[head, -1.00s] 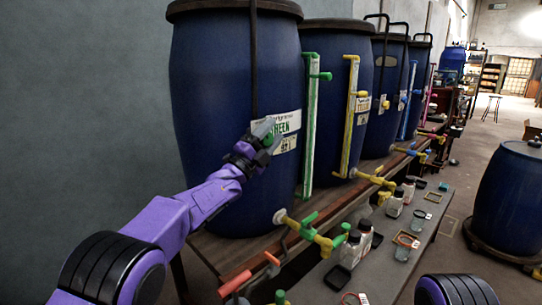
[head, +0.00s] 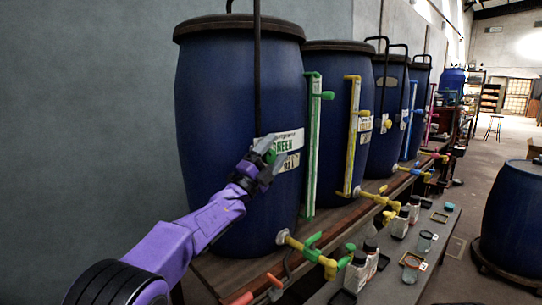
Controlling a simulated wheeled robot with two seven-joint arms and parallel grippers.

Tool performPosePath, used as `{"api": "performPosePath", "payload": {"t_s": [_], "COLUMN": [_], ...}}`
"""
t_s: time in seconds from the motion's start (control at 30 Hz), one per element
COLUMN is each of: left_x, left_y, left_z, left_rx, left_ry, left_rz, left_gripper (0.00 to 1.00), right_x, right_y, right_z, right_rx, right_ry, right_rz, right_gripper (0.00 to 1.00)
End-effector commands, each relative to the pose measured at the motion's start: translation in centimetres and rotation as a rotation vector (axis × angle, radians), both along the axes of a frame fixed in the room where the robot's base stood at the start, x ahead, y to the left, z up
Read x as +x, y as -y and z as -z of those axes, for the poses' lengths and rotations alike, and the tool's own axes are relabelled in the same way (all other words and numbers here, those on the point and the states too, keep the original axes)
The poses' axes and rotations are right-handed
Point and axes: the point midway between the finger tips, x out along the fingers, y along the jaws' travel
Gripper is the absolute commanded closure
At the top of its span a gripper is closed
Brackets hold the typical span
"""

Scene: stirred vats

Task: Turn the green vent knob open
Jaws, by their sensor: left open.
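The nearest blue vat (head: 225,110) carries a white label reading "GREEN" (head: 288,142). A small green knob (head: 270,156) shows at the label's left end, partly hidden by my gripper. My left gripper (head: 267,160) is open at the vat's front, its grey fingers on either side of this knob; I cannot tell whether they touch it. A green sight gauge (head: 313,150) stands right of the label, with a green side knob (head: 327,95) near its top. Below, a yellow tap (head: 318,257) has a green handle (head: 313,240). My right gripper is out of view.
More blue vats (head: 389,110) with yellow and blue fittings recede along the wooden bench (head: 250,270). A dark pipe (head: 257,70) runs down the near vat above my gripper. Bottles and jars (head: 357,272) stand on a lower table. Another vat (head: 512,215) stands at right.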

Motion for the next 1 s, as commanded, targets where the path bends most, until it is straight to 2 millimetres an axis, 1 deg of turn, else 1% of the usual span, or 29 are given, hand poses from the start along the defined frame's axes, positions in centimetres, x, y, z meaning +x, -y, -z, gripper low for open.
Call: {"api": "performPosePath", "payload": {"t_s": [0.17,0.4,0.53,0.7,1.0], "left_x": [-0.9,-3.8,-5.2,-6.0,-6.0], "left_y": [-0.9,-3.9,-5.3,-6.1,-6.1], "left_z": [1.3,4.4,5.7,6.2,6.2], "left_rx": [0.003,0.003,0.002,0.001,-0.006], "left_ry": [-0.001,-0.003,-0.002,-0.001,-0.009], "left_rz": [0.0,-0.001,-0.001,-0.001,0.005], "left_gripper": [0.31,0.31,0.31,0.31,0.31], "right_x": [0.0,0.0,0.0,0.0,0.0], "right_y": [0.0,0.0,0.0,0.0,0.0], "right_z": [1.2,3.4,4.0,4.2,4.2], "right_rx": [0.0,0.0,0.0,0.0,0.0], "right_ry": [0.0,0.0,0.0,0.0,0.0], "right_rz": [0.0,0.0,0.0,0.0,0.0], "right_gripper": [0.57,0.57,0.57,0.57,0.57]}}
